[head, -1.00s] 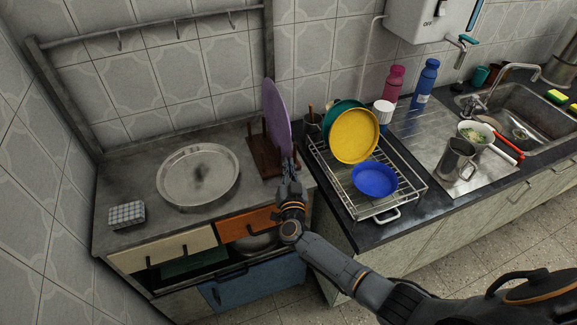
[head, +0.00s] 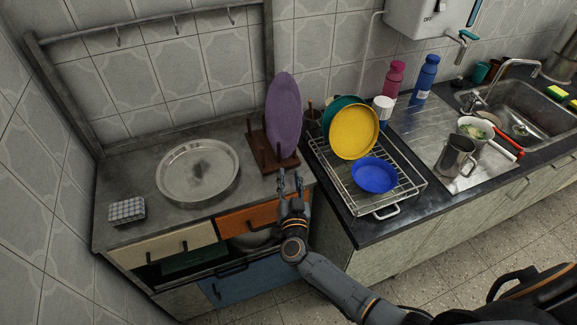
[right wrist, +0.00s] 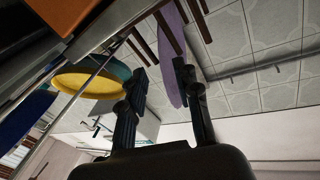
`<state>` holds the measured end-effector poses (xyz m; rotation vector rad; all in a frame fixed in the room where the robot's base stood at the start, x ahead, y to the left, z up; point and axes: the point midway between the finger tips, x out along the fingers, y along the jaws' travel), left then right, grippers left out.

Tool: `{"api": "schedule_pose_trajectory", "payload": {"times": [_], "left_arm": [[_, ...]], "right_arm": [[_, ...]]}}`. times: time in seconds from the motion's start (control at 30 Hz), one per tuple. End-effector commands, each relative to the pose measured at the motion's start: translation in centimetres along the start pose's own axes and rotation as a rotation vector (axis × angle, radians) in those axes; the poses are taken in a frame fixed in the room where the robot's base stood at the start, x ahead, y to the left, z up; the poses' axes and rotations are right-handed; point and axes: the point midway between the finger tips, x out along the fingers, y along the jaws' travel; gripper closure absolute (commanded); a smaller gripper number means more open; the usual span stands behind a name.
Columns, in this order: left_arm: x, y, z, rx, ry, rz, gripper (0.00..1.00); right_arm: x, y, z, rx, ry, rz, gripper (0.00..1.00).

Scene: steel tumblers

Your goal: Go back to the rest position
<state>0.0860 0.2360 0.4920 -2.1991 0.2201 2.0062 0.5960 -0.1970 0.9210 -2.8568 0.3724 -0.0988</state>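My right gripper (head: 290,180) is in front of the wooden rack (head: 262,153), over the counter's front edge. Its two fingers are apart with nothing between them; they also show in the right wrist view (right wrist: 160,72). The purple plate (head: 284,112) stands in the rack, leaning, with its face showing. In the right wrist view the purple plate (right wrist: 171,48) is beyond the fingers and apart from them. My left gripper is in neither view.
A round steel tray (head: 197,172) and a checkered box (head: 127,211) are on the left counter. To the right, a wire dish rack (head: 400,200) holds yellow (head: 354,134), teal and blue dishes.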

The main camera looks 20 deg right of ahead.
Motion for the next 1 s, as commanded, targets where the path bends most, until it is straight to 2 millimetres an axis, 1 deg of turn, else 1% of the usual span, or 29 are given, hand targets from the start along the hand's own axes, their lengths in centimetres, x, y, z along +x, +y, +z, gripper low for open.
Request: {"api": "schedule_pose_trajectory", "payload": {"times": [0.03,0.1,0.2,0.3,0.4,0.57,0.63,0.67,0.77,0.8,0.87,0.9,0.97,1.0], "left_arm": [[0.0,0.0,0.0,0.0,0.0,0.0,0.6],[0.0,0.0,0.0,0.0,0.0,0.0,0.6],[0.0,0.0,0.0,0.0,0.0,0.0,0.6],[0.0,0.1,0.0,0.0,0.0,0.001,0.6],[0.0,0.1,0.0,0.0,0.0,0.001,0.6],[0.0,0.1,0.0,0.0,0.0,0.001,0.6],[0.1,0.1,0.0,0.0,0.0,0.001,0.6],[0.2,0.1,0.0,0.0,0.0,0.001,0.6],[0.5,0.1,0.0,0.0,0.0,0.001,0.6],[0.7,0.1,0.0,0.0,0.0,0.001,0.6],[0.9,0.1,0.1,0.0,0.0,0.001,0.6],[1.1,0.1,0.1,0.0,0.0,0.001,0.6],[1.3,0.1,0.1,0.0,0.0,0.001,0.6],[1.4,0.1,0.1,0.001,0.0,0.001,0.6]], "right_arm": [[-1.2,0.0,0.1,0.001,-0.002,0.0,0.68],[-2.6,0.0,0.1,0.002,-0.003,0.0,0.68],[-4.2,0.0,0.1,0.001,-0.001,0.0,0.68],[-5.2,0.0,0.0,0.0,0.0,-0.001,0.68],[-5.8,0.0,0.0,0.0,0.001,0.0,0.68],[-6.0,0.0,0.0,-0.001,0.001,-0.001,0.68],[-6.2,0.1,0.8,-0.013,-0.01,-0.013,0.68],[-6.3,0.3,1.5,-0.024,-0.02,-0.023,0.68],[-7.6,1.0,5.7,-0.082,-0.092,-0.091,0.68],[-8.5,1.4,7.9,-0.112,-0.137,-0.125,0.68],[-10.2,2.4,11.8,-0.159,-0.223,-0.178,0.68],[-11.6,3.2,14.5,-0.188,-0.289,-0.21,0.68],[-13.9,4.5,18.2,-0.228,-0.39,-0.249,0.68],[-15.6,5.6,20.6,-0.253,-0.461,-0.269,0.68]]}}
